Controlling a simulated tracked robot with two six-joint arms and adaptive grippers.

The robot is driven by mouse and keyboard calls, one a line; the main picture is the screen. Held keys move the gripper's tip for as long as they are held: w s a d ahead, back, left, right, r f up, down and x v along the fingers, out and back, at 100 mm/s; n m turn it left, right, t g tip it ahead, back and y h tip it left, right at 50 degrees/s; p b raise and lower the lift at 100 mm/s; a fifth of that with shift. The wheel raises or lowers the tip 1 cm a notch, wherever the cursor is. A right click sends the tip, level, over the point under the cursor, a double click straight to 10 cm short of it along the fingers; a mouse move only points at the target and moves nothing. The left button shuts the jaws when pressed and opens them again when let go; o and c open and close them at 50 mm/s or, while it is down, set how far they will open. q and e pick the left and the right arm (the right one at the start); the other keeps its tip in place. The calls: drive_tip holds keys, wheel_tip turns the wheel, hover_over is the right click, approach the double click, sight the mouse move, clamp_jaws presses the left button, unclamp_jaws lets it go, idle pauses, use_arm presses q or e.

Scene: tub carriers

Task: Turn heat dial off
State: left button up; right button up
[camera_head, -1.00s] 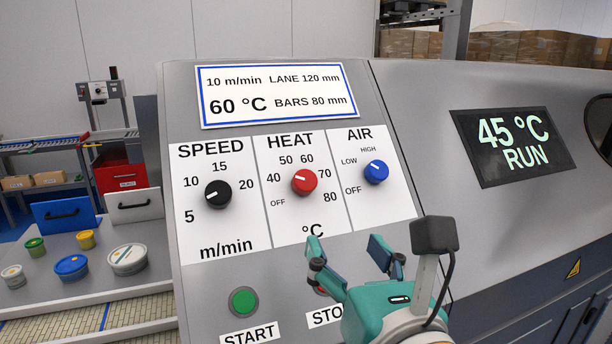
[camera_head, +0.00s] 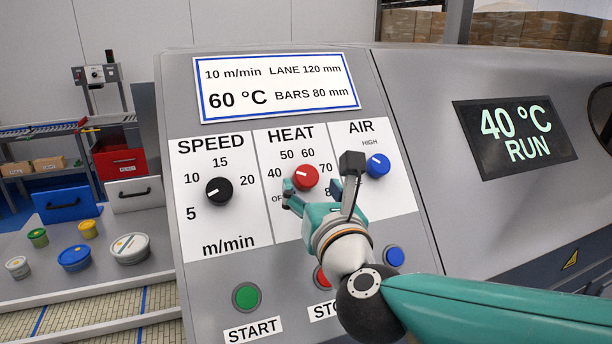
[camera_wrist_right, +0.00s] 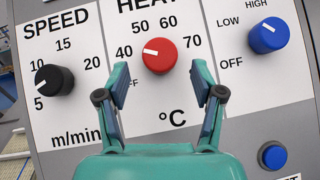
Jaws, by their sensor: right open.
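The red heat dial (camera_head: 305,176) sits on the white HEAT scale in the middle of the panel. Its white pointer is turned to the left, toward the 40 mark, and it also shows in the right wrist view (camera_wrist_right: 159,57). My right gripper (camera_head: 316,188) is in front of the dial's lower side. In the right wrist view its fingers (camera_wrist_right: 160,72) are spread, one on each side just below the dial, with clear gaps to it. The OFF label is partly covered by the left finger. My left gripper is out of view.
The black speed dial (camera_head: 219,191) is to the left and the blue air dial (camera_head: 378,165) to the right. Green (camera_head: 246,297), red (camera_head: 322,278) and blue (camera_head: 394,257) buttons lie below. The display (camera_head: 515,137) reads 40 °C RUN.

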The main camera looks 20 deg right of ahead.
sight(305, 178)
drive_tip(key=shift+w+d, duration=0.15)
drive_tip(key=shift+w, duration=1.3)
